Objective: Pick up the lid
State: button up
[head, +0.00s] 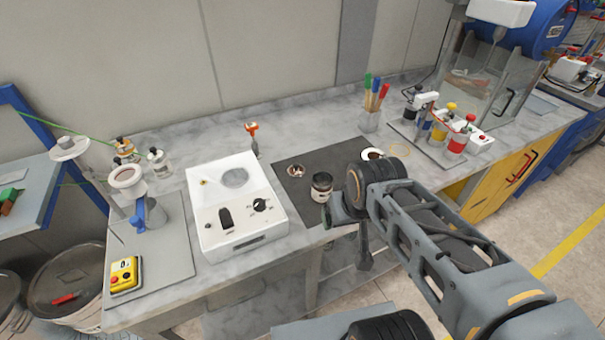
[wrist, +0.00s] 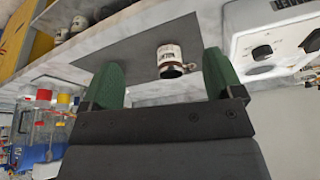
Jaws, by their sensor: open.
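I cannot make out a lid in the wrist view.
A white machine with knobs (head: 236,208) stands left of the mat.

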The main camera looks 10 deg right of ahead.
aim_at(296, 170)
jog(key=u, duration=2.2)
jog(key=k, duration=1.15)
jog(key=z, duration=1.4)
jog(key=i, duration=1)
jog(key=u, duration=0.1)
